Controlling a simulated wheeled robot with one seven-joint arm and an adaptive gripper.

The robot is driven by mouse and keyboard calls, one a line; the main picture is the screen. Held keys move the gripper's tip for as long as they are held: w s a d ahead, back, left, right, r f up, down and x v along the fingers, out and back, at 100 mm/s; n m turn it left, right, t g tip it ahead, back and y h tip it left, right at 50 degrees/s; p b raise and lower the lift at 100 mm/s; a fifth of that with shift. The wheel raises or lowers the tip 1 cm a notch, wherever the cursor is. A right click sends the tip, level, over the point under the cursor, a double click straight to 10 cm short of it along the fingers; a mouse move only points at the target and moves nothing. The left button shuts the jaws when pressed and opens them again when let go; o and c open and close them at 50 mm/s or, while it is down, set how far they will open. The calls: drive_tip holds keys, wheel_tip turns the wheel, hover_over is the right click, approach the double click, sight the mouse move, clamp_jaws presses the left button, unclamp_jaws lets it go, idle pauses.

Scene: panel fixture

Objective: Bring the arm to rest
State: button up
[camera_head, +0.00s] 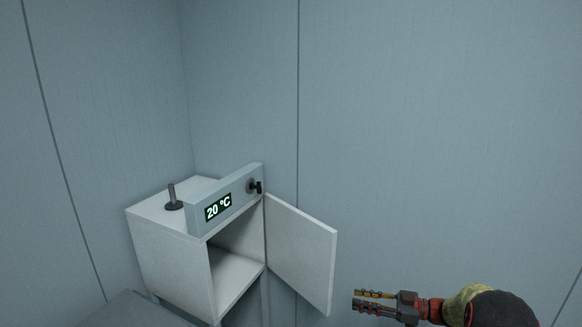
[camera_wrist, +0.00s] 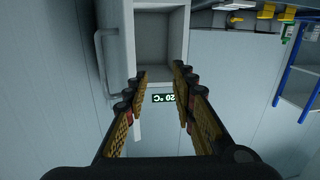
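My gripper (camera_head: 358,301) is at the lower right of the head view, to the right of the cabinet door and apart from it. In the wrist view its two fingers (camera_wrist: 160,74) stand apart with nothing between them, so it is open and empty. The arm behind it runs out at the lower right of the head view.
A white cabinet (camera_head: 172,262) stands in the corner, its door (camera_head: 302,252) open to the right. Its panel has a "20 °C" display (camera_head: 218,207) and a black knob (camera_head: 255,187). A blue rack (camera_wrist: 287,90) shows in the wrist view.

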drive_tip(key=w+d+f+m+t+h, duration=0.4)
drive_tip(key=w+d+f+t+h, duration=0.15)
drive_tip(key=w+f, duration=0.2)
drive_tip(key=d+f+m+h, duration=0.2)
drive_tip(key=d+m+h, duration=0.2)
drive_tip(key=d+h, duration=0.5)
drive_tip(key=s+d+r+m+g+h, duration=0.2)
drive_tip(key=s+d+r, duration=0.15)
drive_tip(key=s, duration=0.25)
drive_tip(key=s+d+r+m+g+h, duration=0.2)
drive_tip(key=s+d+r+m+h, duration=0.15)
drive_tip(key=s, duration=0.25)
drive_tip(key=s+a+r+m+g+y, duration=0.15)
drive_tip(key=s+a+r, duration=0.35)
drive_tip(key=s, duration=0.6)
drive_tip(key=s+a+r+g, duration=0.2)
drive_tip(key=s+a+r, duration=0.2)
drive_tip(key=s+a, duration=0.45)
drive_tip(key=s+a+r+m+g+y, duration=0.15)
drive_tip(key=s+a+r, duration=0.3)
drive_tip(key=s, duration=0.85)
drive_tip(key=s+a+r+n+t, duration=0.1)
drive_tip(key=s+a+r+t, duration=0.2)
drive_tip(key=s+a+r, duration=0.2)
wheel_tip(320, 180, up, 3)
drive_tip(key=shift+s+a+y, duration=0.25)
drive_tip(key=shift+a+y, duration=0.15)
drive_tip(key=shift+a, duration=0.8)
